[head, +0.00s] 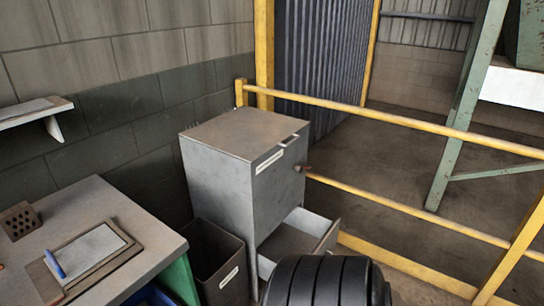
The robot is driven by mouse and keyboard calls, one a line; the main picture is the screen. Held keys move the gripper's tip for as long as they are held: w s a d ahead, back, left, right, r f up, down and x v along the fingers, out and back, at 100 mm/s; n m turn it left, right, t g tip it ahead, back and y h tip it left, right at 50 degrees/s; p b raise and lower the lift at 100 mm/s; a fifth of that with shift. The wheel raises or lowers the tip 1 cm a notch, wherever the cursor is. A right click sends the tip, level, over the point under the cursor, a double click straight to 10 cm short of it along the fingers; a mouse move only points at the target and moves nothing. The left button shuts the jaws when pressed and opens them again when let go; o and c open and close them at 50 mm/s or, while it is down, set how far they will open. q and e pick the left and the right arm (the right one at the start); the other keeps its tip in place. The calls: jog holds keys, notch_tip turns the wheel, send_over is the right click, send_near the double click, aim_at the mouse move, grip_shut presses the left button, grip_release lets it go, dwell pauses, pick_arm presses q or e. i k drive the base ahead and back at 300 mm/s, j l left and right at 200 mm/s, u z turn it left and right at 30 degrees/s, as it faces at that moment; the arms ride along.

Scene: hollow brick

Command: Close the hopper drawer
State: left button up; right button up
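A grey metal cabinet (215,172) stands against the block wall in the head view. Its lower drawer (318,236) is pulled out toward the lower right, and its inside shows empty where visible. A black ribbed shape at the bottom edge hides part of the drawer's near side. The upper front has a white label (269,162), and a small round knob (301,168) shows at its right. Neither of my grippers is in view.
A dark bin (212,258) stands left of the cabinet. A workbench (95,210) with a clipboard (88,249) and a holed brick (19,221) is at left. Yellow rails (400,119) run behind and right of the cabinet. Beyond them is open floor (385,175) and a green steel frame (465,115).

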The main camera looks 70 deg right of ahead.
aim_at(304, 231)
jog(key=z, duration=2.75)
